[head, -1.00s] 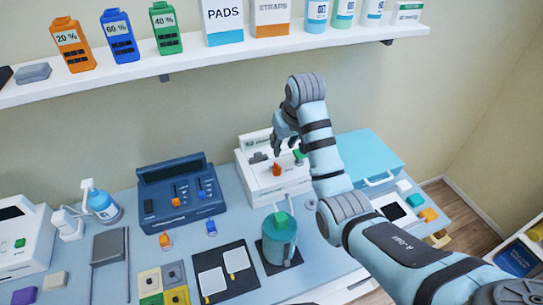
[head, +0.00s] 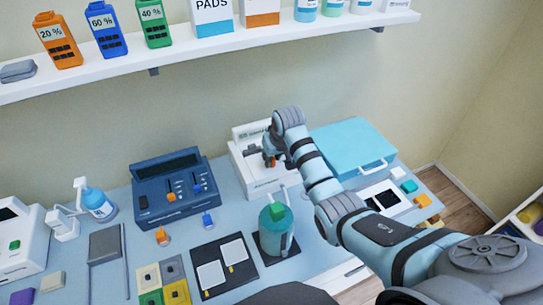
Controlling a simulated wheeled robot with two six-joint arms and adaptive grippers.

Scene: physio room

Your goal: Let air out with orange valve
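The white device (head: 252,180) stands at the back of the table, below the shelf. Its small orange valve (head: 270,162) is on its top, partly covered by my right gripper (head: 271,156). My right arm comes in from the right and the gripper points down at the valve, with its fingers at or around it. Whether they touch or grip it I cannot tell. The green knob on the same device is hidden behind the arm. My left gripper is not in view.
A teal canister (head: 276,232) with a green top stands in front of the device. A dark blue slider console (head: 174,188) is to the left. The shelf (head: 200,50) with bottles runs above.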

